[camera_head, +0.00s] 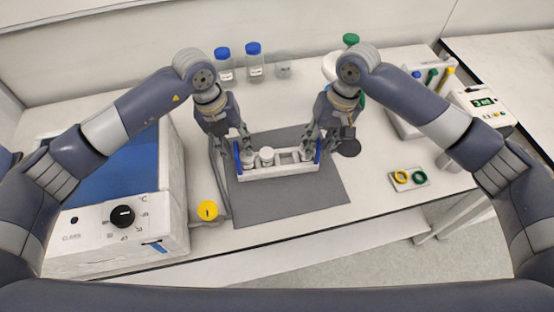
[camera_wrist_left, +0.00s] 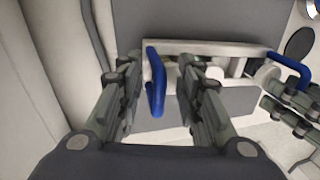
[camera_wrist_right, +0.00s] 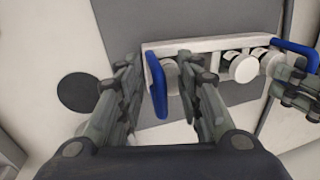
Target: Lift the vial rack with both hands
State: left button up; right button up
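The white vial rack (camera_head: 275,172) with blue end handles stands on the grey mat (camera_head: 290,204) and holds white-capped vials. My left gripper (camera_head: 243,142) is at the rack's left end. In the left wrist view its open fingers (camera_wrist_left: 158,78) stand on both sides of a blue handle (camera_wrist_left: 155,85), with gaps showing. My right gripper (camera_head: 314,142) is at the right end. In the right wrist view its open fingers (camera_wrist_right: 157,75) stand on both sides of the other blue handle (camera_wrist_right: 156,88). The rack looks level; contact between fingers and handles cannot be told.
A blue-topped device (camera_head: 120,217) with a black knob stands left, with a yellow knob (camera_head: 207,210) beside it. Blue-capped bottles (camera_head: 254,62) stand behind. A tray with yellow and green rings (camera_head: 409,178) lies right. The mat's front part is clear.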

pick_arm(q)
grip_shut()
pick_arm(e)
grip_shut()
pick_arm(q)
jog(key=shift+d, duration=0.1)
jog(key=shift+d, duration=0.1)
pick_arm(e)
jog(key=shift+a, duration=0.15)
pick_arm(q)
jog(key=shift+r, duration=0.1)
pick_arm(e)
jog(key=shift+r, duration=0.15)
